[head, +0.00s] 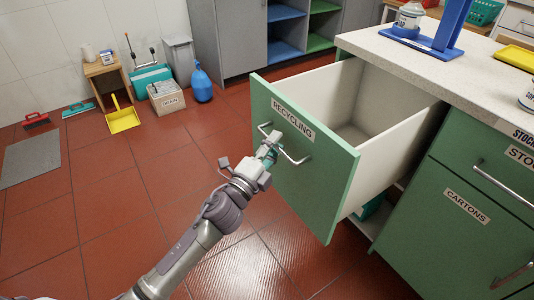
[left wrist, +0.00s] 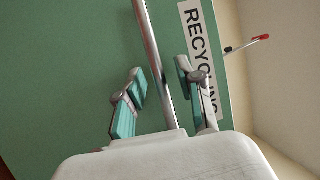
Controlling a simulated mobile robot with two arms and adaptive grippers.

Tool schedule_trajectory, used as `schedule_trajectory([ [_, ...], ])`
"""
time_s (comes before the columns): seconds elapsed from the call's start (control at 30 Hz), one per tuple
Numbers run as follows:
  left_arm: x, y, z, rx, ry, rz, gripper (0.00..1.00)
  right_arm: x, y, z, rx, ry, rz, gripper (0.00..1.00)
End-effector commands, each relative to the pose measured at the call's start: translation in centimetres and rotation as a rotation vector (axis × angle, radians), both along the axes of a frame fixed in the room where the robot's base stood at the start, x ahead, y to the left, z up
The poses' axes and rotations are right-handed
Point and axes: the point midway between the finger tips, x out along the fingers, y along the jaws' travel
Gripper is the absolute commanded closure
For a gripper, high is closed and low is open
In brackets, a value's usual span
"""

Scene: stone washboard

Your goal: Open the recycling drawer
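The green recycling drawer (head: 300,165), labelled RECYCLING, stands pulled far out of the counter. Its pale inside (head: 365,110) shows and looks empty. A metal bar handle (head: 291,152) crosses its front below the label. My left gripper (head: 268,152) is at the left part of this handle. In the left wrist view, the fingers of my left gripper (left wrist: 161,82) stand apart on either side of the handle bar (left wrist: 154,50), with gaps visible, so it looks open around the bar. The label (left wrist: 200,60) is beside it. My right gripper is not in view.
A worktop (head: 440,75) with a blue stand (head: 445,30) and a jar (head: 408,20) lies above the drawer. A CARTONS front (head: 465,210) is shut at right. Red tiled floor is clear left of the drawer. A yellow dustpan (head: 123,117) and crate (head: 166,97) stand farther back.

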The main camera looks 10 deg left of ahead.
Motion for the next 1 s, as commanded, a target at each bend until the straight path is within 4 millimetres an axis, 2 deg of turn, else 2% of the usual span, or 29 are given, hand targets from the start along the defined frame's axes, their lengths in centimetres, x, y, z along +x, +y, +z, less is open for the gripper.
schedule_trajectory([
  [0.17, -2.4, 0.9, -0.6, 0.0, 0.004, 0.0, 0.63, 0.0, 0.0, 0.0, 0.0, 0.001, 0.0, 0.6],
  [0.4, -7.1, 2.7, -1.6, 0.0, 0.005, 0.0, 0.63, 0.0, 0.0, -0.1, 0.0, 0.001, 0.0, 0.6],
  [0.6, -9.8, 3.8, -2.0, -0.001, 0.003, 0.0, 0.63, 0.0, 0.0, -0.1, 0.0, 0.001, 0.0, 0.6],
  [0.8, -10.8, 4.2, -2.2, 0.001, 0.001, 0.0, 0.63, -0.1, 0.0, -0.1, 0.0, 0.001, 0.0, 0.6],
  [1.0, -10.8, 4.2, -2.1, 0.001, 0.001, 0.0, 0.63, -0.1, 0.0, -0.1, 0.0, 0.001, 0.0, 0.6],
])
